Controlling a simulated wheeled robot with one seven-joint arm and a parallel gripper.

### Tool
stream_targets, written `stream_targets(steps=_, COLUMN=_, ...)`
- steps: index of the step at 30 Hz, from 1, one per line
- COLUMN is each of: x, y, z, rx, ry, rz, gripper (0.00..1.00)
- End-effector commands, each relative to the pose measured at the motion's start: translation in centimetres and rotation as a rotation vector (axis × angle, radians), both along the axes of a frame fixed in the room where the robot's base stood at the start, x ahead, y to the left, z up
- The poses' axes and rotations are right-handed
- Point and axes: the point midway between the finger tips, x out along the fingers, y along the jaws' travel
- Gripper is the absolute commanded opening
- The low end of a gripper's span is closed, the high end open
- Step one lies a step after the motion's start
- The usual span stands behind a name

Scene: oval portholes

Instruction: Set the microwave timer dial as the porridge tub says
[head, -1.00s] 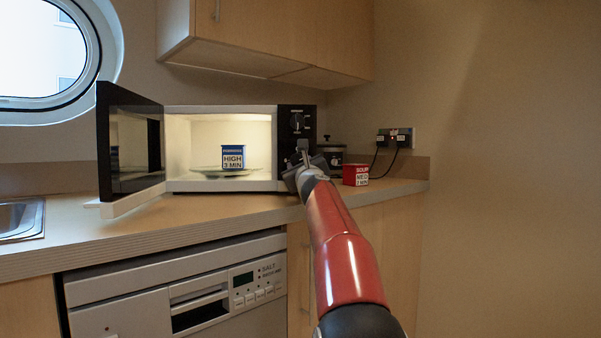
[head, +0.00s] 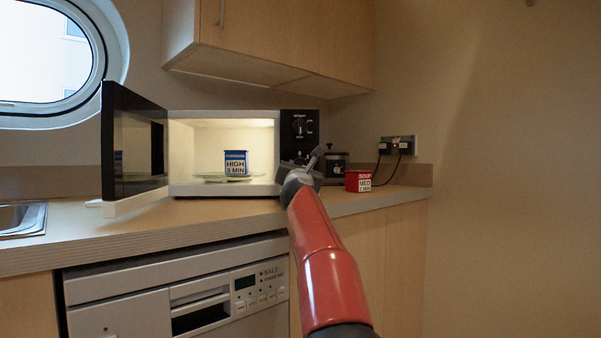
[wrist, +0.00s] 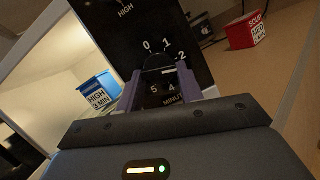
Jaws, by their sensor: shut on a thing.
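The blue-and-white porridge tub (head: 236,164) stands on the plate inside the open, lit microwave (head: 222,114) and reads HIGH, 3 MIN. It also shows in the wrist view (wrist: 98,92). My gripper (head: 304,162) is at the lower part of the black control panel. In the wrist view its purple fingers (wrist: 160,78) are shut on the black timer dial (wrist: 158,63). Around the dial I read 0, 1, 2, 4 and 5; the 3 is hidden. A white mark on the dial points right, below the 2; its exact setting is unclear.
The microwave door (head: 130,150) is swung open to the left. The upper dial (head: 299,126) is on the same panel. A red soup tub (head: 358,182), a dark jar (head: 336,166) and a socket with plugs (head: 398,145) are to the right.

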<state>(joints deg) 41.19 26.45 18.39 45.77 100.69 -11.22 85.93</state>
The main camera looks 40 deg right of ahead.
Motion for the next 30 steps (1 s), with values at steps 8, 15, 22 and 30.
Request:
stream_targets(steps=8, x=0.23, y=0.18, z=-0.03, rx=0.199, ry=-0.129, rz=0.000, gripper=0.14)
stream_targets(steps=15, x=0.32, y=0.29, z=0.07, rx=0.320, ry=-0.208, rz=0.001, gripper=0.14)
stream_targets(steps=22, x=0.32, y=0.31, z=0.12, rx=0.380, ry=-0.249, rz=0.000, gripper=0.14)
stream_targets(steps=30, x=0.30, y=0.30, z=0.13, rx=0.400, ry=-0.262, rz=-0.001, gripper=0.14)
